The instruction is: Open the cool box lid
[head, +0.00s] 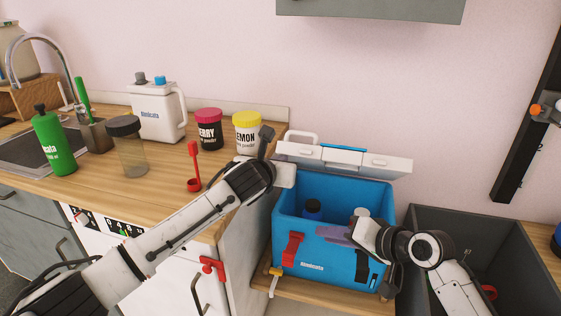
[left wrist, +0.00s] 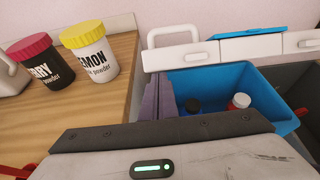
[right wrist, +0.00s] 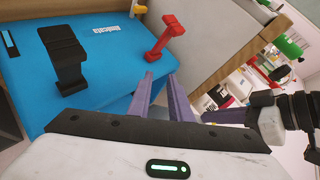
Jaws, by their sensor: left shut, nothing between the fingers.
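The blue cool box (head: 325,262) stands on a low wooden shelf, its top open. Its white lid (head: 385,163) is swung up and leans back behind the box; it also shows in the left wrist view (left wrist: 215,50). My left gripper (left wrist: 161,95) is shut and empty, at the box's left end near the lid. Its fingers are hidden in the head view. My right gripper (head: 335,233) is in front of the box's front wall, fingers apart and empty. In the right wrist view, a red latch (right wrist: 165,38) and a black latch (right wrist: 64,58) show on that wall.
A dark bottle (head: 312,206) and a white-capped item (head: 360,212) are inside the box. The wooden counter (head: 150,180) at left holds jars, a jug and a green bottle (head: 53,145). A dark grey bin (head: 470,225) stands at right.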

